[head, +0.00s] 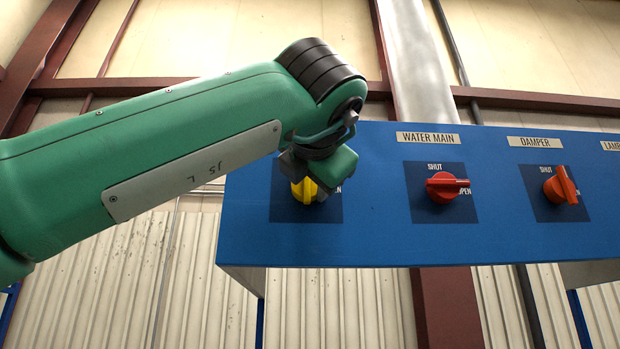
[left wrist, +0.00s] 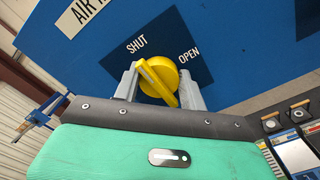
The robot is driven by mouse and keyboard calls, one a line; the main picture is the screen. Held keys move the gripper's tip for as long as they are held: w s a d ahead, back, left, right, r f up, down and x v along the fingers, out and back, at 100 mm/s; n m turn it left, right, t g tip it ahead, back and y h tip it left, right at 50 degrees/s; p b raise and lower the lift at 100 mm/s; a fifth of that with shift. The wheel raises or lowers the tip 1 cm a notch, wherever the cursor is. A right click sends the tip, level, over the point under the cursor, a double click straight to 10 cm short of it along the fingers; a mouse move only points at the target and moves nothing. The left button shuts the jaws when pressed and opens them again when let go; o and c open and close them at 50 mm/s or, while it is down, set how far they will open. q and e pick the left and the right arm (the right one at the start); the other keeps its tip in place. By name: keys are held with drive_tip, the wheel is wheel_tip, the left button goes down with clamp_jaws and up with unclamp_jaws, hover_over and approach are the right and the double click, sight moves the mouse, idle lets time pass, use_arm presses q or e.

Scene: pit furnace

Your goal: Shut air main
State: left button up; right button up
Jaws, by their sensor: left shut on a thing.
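The yellow air main knob (head: 304,191) is on the blue panel at the left, on a dark blue square plate, partly hidden by my left gripper (head: 313,176). In the left wrist view the knob (left wrist: 158,78) sits between the two grey fingers of my left gripper (left wrist: 160,90), which is shut on it. Its ridge slants from upper left to lower right there, with SHUT above it and OPEN to the upper right. My right gripper is not in view.
On the same blue panel (head: 380,240), red knobs for WATER MAIN (head: 441,187) and DAMPER (head: 560,187) stand to the right. The left wrist view shows part of a console (left wrist: 298,145) at lower right. The panel face between knobs is clear.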

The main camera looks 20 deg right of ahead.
use_arm(q)
drive_tip(key=shift+f, duration=0.15)
drive_tip(key=o, duration=1)
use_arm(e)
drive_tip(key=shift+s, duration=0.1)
use_arm(q)
drive_tip(key=b+v, duration=0.3)
drive_tip(key=v, duration=1)
drive_tip(key=shift+s+a+b, duration=0.1)
drive_tip(key=shift+s+b, duration=0.3)
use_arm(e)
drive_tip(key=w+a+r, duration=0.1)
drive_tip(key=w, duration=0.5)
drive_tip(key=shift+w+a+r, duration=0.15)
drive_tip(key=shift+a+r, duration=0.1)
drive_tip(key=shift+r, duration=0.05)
